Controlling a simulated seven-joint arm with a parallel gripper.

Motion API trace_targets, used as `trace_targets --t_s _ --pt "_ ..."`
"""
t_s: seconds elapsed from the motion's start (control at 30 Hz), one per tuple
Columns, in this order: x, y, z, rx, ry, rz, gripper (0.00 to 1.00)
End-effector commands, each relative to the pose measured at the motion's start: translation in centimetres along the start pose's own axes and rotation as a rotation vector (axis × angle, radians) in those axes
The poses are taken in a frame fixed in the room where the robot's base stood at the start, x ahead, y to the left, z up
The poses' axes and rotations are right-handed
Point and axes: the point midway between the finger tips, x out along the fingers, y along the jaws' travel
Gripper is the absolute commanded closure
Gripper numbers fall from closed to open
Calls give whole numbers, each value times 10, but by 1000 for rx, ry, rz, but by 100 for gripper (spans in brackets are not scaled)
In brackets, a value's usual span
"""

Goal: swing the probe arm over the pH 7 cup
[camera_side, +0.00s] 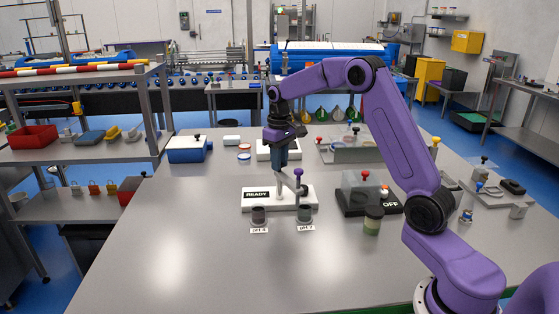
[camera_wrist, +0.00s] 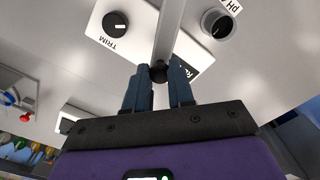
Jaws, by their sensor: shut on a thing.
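The pH 7 cup (camera_side: 304,214) stands on the table in front of the white meter base (camera_side: 256,205). The pH 4 cup (camera_side: 259,215) stands to its left; a dark cup (camera_wrist: 218,26) with a partly cut-off pH label shows in the wrist view. My gripper (camera_side: 281,167) is over the base, its fingers (camera_wrist: 159,82) shut on the dark knob (camera_wrist: 158,72) of the grey probe arm (camera_wrist: 169,30). A purple-topped probe (camera_side: 298,175) hangs upright close to the pH 7 cup. I cannot tell whether its tip is exactly above the cup.
The READY sign (camera_side: 257,195) and a TRIM dial (camera_wrist: 115,24) are on the base. A blue box (camera_side: 187,152) is at the back left. The table front is clear.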

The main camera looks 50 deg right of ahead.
Motion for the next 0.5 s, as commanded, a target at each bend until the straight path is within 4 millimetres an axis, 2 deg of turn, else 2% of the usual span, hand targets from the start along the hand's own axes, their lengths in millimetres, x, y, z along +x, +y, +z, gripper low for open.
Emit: trace_targets --t_s 0.2,0.5 --pt "-2 -1 -1 -149 4 1 100" --pt "-2 0 -1 -266 5 1 100"
